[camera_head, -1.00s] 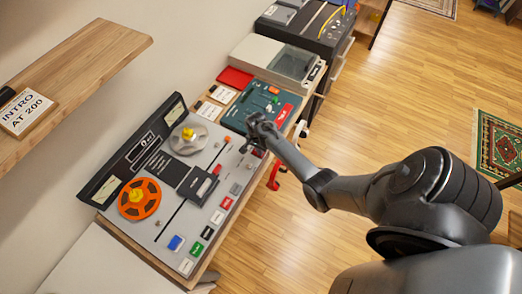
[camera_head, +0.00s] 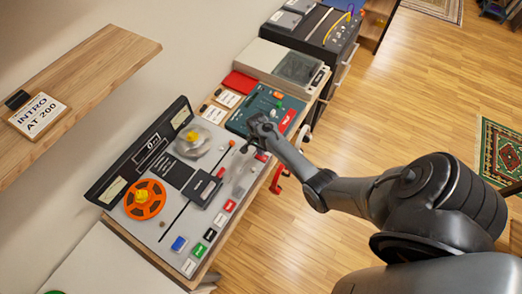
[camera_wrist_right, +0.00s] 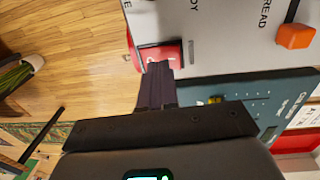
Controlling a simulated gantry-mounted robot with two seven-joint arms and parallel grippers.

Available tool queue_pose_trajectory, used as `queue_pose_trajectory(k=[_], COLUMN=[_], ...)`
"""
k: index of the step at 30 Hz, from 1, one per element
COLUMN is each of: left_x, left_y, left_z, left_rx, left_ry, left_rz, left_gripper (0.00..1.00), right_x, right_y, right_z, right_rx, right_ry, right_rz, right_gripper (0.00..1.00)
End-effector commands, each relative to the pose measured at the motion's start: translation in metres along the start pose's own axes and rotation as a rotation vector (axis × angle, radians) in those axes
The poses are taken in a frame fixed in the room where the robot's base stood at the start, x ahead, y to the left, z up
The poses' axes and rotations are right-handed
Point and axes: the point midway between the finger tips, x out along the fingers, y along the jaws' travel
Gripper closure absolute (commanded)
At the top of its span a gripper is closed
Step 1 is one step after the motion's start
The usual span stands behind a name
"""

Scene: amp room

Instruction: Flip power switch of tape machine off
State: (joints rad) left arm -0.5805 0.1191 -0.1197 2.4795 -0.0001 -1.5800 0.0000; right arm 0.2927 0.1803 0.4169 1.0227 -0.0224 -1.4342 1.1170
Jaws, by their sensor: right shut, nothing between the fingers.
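The tape machine (camera_head: 177,223) is a grey panel with an orange reel (camera_head: 145,200), a silver reel (camera_head: 193,141) and a row of coloured buttons. At its right end is a red switch (camera_head: 262,156), partly hidden beside my gripper. In the right wrist view the red switch (camera_wrist_right: 166,54) sits near the corner of the grey panel (camera_wrist_right: 225,40). My right gripper (camera_head: 249,146) is shut and empty over that end. Its closed fingertips (camera_wrist_right: 160,67) overlap the switch's edge in the wrist view; I cannot tell whether they touch. My left gripper is out of view.
A teal device (camera_head: 265,105) stands just beyond the tape machine, close to my right gripper. An orange knob (camera_wrist_right: 296,36) stands on the panel. A wooden shelf (camera_head: 90,75) with a sign hangs at upper left. Open wooden floor (camera_head: 400,100) lies to the right.

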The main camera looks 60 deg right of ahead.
Motion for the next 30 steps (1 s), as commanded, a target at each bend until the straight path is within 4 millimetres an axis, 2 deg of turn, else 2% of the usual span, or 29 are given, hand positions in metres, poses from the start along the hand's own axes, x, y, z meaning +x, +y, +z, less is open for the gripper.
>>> queue_pose_trajectory(k=[1,5,6,12,18,24,30], left_x=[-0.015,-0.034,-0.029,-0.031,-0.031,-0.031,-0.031], left_y=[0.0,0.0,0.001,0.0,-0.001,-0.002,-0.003], left_z=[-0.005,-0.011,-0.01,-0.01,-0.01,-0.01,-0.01], left_rx=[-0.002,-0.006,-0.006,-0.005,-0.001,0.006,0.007], left_ry=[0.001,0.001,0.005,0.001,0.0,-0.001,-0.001], left_rz=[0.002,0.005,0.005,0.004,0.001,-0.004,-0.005], left_gripper=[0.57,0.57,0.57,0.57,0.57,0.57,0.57], right_x=[-0.014,-0.032,-0.034,-0.072,-0.101,-0.116,-0.119], right_y=[0.001,0.002,0.002,0.011,0.017,0.02,0.021], right_z=[0.001,0.001,0.001,0.001,0.001,0.001,0.001], right_rx=[0.0,-0.003,-0.003,-0.002,-0.002,-0.001,-0.002], right_ry=[0.0,0.0,0.002,0.002,0.002,0.001,0.0], right_rz=[-0.001,-0.002,-0.006,-0.005,-0.005,-0.003,-0.002], right_gripper=[1.0,1.0,1.0,1.0,1.0,1.0,1.0])
